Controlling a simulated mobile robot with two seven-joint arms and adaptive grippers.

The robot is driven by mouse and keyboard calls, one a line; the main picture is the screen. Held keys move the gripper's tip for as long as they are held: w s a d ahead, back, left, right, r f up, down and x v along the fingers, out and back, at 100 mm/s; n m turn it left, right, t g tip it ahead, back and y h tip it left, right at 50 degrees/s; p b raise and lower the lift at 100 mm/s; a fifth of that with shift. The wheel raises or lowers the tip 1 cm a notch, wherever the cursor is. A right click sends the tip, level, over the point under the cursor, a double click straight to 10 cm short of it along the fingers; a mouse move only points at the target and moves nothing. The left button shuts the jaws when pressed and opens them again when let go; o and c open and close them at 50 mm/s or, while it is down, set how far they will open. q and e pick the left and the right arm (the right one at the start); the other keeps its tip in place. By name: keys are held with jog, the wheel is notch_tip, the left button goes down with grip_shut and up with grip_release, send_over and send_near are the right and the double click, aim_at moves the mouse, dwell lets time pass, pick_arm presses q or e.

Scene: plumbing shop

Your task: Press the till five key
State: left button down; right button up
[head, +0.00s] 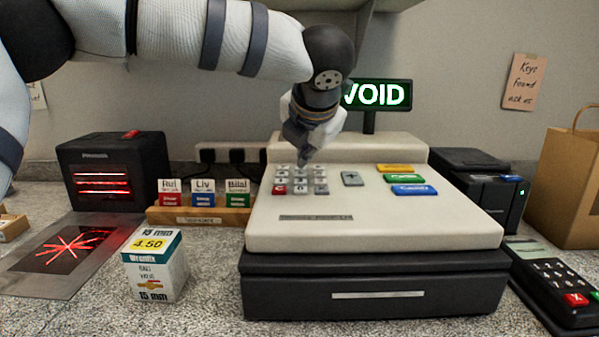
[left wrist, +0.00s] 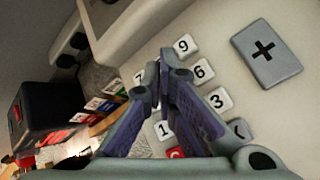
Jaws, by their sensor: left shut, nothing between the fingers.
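The till (head: 375,225) is cream on a dark drawer, with a small keypad (head: 300,181) of pale keys and a red key on its sloped top. My left gripper (head: 303,160) points down over the keypad's upper middle, shut and empty. In the left wrist view the shut fingertips (left wrist: 158,72) lie over the middle column. The 9 key (left wrist: 185,46), 6 key (left wrist: 201,71), 3 key (left wrist: 218,100) and 1 key (left wrist: 163,130) show around them. The five key is hidden behind the fingers there; I cannot tell whether they touch it. My right gripper is out of view.
A plus key (head: 352,178) and yellow, green and blue keys lie right of the keypad. The green display (head: 378,95) reads VOID. A valve box (head: 154,265), card rack (head: 198,215) and scanner (head: 115,172) stand left; a card terminal (head: 556,285) lies right.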

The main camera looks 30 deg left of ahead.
aim_at(305, 173)
pick_arm(q)
jog(key=shift+f, duration=0.15)
jog(key=shift+f, duration=0.4)
dwell(0.5)
notch_tip(305, 173, up, 7)
dwell(1.0)
dwell(0.5)
